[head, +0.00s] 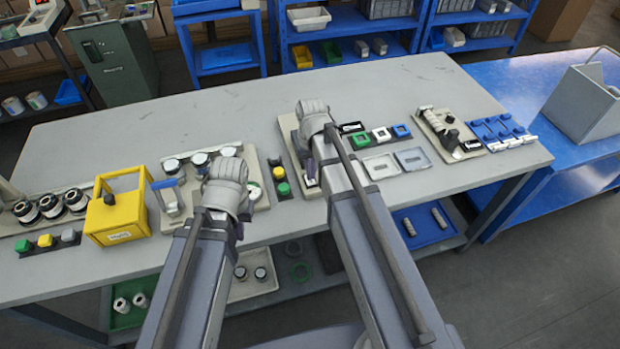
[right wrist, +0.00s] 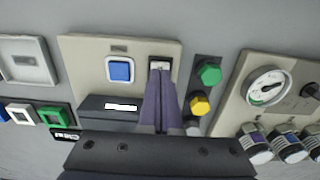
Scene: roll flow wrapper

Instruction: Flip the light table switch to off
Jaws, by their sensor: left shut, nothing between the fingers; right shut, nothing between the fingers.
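The switch (right wrist: 160,65) is a small white-and-dark piece on a beige panel (right wrist: 85,70), beside a square blue button (right wrist: 120,70). My right gripper (right wrist: 160,75) is shut and empty, its purple fingertips right at the switch. They cover part of it, so I cannot tell its position or whether they touch it. In the head view my right gripper (head: 311,168) points down over the same panel (head: 287,125), near the table's front. My left gripper (head: 240,222) is shut and empty above the front edge, its fingers mostly hidden by its wrist.
Green (right wrist: 208,73) and yellow (right wrist: 200,104) buttons sit close beside the panel. A gauge (right wrist: 265,87) stands on another panel. A yellow box (head: 117,217) with a handle stands at the left. The back of the grey table (head: 190,120) is clear.

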